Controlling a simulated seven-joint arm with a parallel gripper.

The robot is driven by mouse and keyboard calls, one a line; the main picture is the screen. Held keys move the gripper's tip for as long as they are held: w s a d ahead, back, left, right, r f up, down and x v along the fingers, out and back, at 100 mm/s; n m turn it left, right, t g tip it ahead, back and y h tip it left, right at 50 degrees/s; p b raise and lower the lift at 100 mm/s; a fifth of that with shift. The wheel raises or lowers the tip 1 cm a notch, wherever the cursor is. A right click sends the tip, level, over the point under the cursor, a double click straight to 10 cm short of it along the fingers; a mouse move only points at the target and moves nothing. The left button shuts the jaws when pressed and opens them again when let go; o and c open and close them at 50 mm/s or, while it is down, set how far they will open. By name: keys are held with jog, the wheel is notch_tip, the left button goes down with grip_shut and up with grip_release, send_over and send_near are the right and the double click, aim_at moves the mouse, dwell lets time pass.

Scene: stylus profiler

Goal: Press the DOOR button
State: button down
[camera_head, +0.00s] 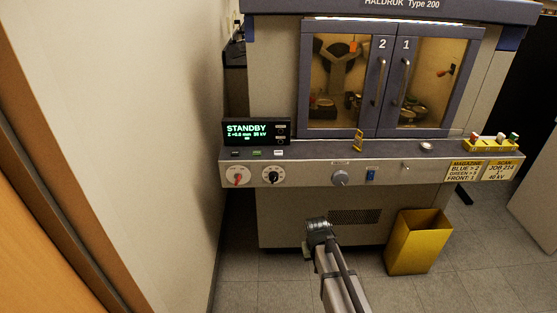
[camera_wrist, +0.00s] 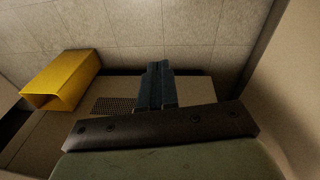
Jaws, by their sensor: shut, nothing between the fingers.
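The machine's control ledge (camera_head: 330,152) runs below its two doors. At its left end, below the display (camera_head: 257,131) reading STANDBY, sit a black button (camera_head: 235,153), a green button (camera_head: 257,153) and a white button (camera_head: 278,153). Their labels are too small to read, so I cannot tell which is DOOR. Door 2 (camera_head: 341,85) and door 1 (camera_head: 434,85) look closed. My gripper (camera_head: 307,252) is low in front of the machine's lower body, below the ledge and apart from the buttons. In the wrist view its fingers (camera_wrist: 156,85) are together and empty.
A yellow bin (camera_head: 418,240) stands on the floor right of my arm; it also shows in the wrist view (camera_wrist: 62,80). The front panel carries a red-marked knob (camera_head: 237,175), a black knob (camera_head: 273,175), a grey knob (camera_head: 340,178) and a blue switch (camera_head: 370,175). A wall is at left.

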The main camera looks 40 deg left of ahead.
jog(key=w+a+r+n+t+y, duration=0.1)
jog(key=w+a+r+t, duration=0.1)
jog(key=a+r, duration=1.3)
notch_tip(320, 180, up, 21)
jog(key=m+t+h, duration=0.2)
jog(key=m+t, duration=0.1)
jog(key=t, duration=0.2)
send_over(276, 153)
jog(key=shift+r, duration=0.15)
jog(key=shift+f, duration=4.4)
